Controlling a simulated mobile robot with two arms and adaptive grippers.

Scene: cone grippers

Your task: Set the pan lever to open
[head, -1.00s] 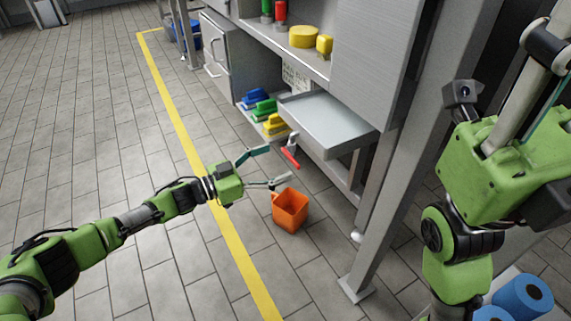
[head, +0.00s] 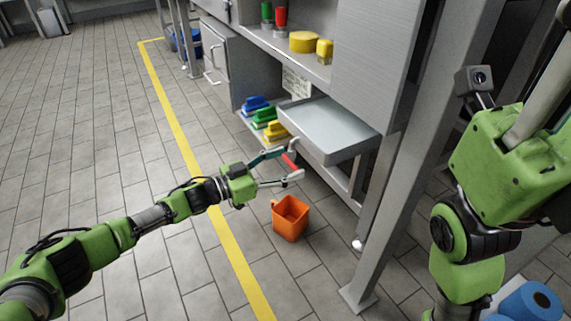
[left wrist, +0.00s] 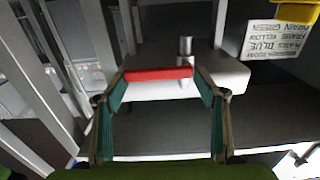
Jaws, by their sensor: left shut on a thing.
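The pan lever (head: 290,161) is a short red bar below the front corner of the grey metal pan (head: 330,125). In the left wrist view the red lever (left wrist: 158,74) lies crosswise between the fingertips, beside a metal post (left wrist: 186,58). My left gripper (head: 296,163) is shut on the lever, with a finger at each end in the left wrist view (left wrist: 160,82). Part of the lever is hidden by the fingers in the head view. My right arm shows at the right, but its fingers are not in view.
An orange bucket (head: 290,218) stands on the floor below the gripper. Blue, green and yellow items (head: 264,117) lie on a low shelf. A steel leg (head: 385,220) rises at the right. A paper sign (left wrist: 280,40) hangs near the lever. The floor at the left is clear.

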